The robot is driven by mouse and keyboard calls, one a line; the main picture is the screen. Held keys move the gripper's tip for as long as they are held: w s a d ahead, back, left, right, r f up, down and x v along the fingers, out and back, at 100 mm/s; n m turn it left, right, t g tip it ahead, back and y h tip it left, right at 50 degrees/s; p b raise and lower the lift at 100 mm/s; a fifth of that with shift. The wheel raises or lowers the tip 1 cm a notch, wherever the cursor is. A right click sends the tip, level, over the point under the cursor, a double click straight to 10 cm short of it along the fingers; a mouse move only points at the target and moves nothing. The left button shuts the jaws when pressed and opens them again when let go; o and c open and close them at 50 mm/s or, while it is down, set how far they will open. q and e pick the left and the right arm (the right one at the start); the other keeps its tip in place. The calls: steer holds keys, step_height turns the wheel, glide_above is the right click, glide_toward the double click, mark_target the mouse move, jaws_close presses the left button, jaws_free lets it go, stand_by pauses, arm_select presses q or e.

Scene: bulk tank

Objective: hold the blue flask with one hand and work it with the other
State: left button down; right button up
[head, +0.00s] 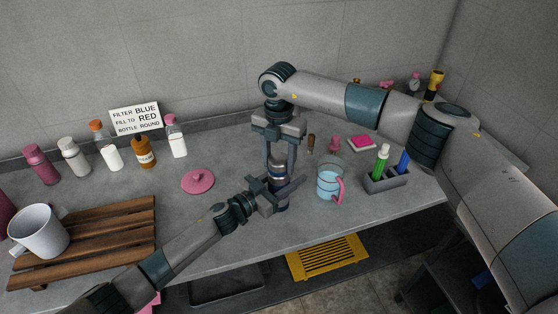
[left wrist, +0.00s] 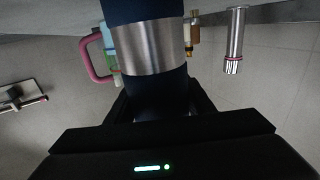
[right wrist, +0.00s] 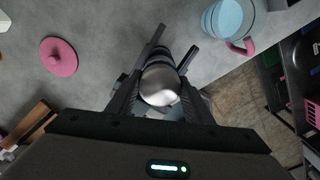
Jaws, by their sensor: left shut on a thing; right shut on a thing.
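The blue flask (head: 281,204) stands upright near the table's front edge, dark blue with a steel band. The band shows large in the left wrist view (left wrist: 153,46). My left gripper (head: 280,189) comes in from the left and is shut on the flask's body. My right gripper (head: 279,172) points down from above and is shut on the flask's upper part. In the right wrist view the flask's round steel top (right wrist: 160,86) sits between the right fingers. The fingers hide much of the flask.
A clear jug (head: 328,182) with a pink handle stands just right of the flask. A pink lid (head: 198,181) lies to the left. A grey caddy (head: 386,180) holds markers. Several bottles (head: 143,153) line the wall by a sign (head: 136,118).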

steer(key=n, duration=0.4)
steer(key=shift+n, duration=0.3)
steer(key=n, duration=0.4)
steer(key=shift+n, duration=0.3)
steer(key=n, duration=1.1)
steer(key=shift+r+n, duration=0.1)
steer(key=shift+n, duration=0.3)
steer(key=n, duration=1)
steer(key=shift+r, duration=0.4)
